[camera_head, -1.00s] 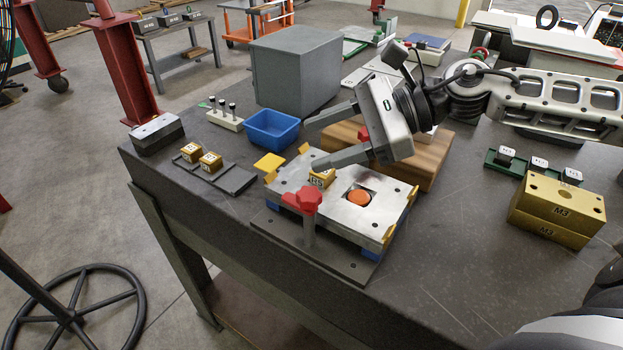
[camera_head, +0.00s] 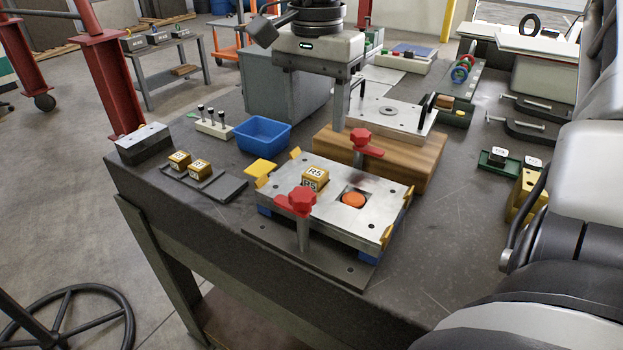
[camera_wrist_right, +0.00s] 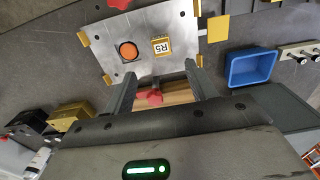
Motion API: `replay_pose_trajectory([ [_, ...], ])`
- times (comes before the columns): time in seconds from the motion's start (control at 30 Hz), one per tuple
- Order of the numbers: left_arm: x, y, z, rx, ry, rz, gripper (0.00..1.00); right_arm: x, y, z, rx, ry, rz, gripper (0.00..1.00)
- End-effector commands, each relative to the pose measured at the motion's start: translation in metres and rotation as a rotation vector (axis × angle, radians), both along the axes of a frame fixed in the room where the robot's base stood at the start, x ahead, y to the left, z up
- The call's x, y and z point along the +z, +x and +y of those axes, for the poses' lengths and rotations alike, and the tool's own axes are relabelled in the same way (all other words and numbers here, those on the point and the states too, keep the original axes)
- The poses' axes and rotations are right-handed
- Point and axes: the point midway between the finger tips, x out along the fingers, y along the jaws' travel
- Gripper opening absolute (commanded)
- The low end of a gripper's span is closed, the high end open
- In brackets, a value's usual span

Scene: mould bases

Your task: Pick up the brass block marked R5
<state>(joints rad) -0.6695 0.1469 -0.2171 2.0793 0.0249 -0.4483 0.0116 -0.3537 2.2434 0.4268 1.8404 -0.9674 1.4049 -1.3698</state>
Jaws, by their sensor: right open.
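The brass block marked R5 (camera_head: 315,178) sits in a pocket of the steel mould plate (camera_head: 270,188), label upward. In the right wrist view the block (camera_wrist_right: 161,46) lies beyond the fingertips, roughly centred between them. My right gripper (camera_head: 317,125) points down behind the plate, over the wooden block area, open and empty; one finger is hard to make out against the grey cabinet. In the right wrist view its fingers (camera_wrist_right: 160,68) are spread wide. My left gripper is not in view.
Red-knobbed clamps (camera_head: 300,203) stand before and behind (camera_head: 361,141) the plate. An orange disc (camera_head: 353,200) fills the other pocket. Two brass blocks (camera_head: 199,169) sit on a dark tray at left. A blue bin (camera_head: 263,134) and wooden block (camera_head: 425,165) flank the plate's rear.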

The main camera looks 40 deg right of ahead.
Motion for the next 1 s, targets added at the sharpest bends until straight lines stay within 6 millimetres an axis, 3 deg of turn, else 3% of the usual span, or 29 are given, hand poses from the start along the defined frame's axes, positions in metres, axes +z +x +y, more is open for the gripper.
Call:
replay_pose_trajectory([
  [0.1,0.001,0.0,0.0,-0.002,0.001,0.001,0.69,-0.027,0.0,0.001,0.003,0.001,0.005,0.56],
  [0.23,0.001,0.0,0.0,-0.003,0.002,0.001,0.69,-0.046,0.0,0.001,0.002,0.0,0.003,0.56],
  [0.47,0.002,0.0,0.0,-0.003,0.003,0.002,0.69,-0.061,0.0,0.001,0.001,0.002,0.002,0.56],
  [0.8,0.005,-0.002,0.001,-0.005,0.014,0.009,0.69,-0.106,0.0,0.003,0.001,0.002,0.002,0.56],
  [1.0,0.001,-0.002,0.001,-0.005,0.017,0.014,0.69,-0.108,0.001,0.003,0.001,0.002,-0.001,0.56],
])
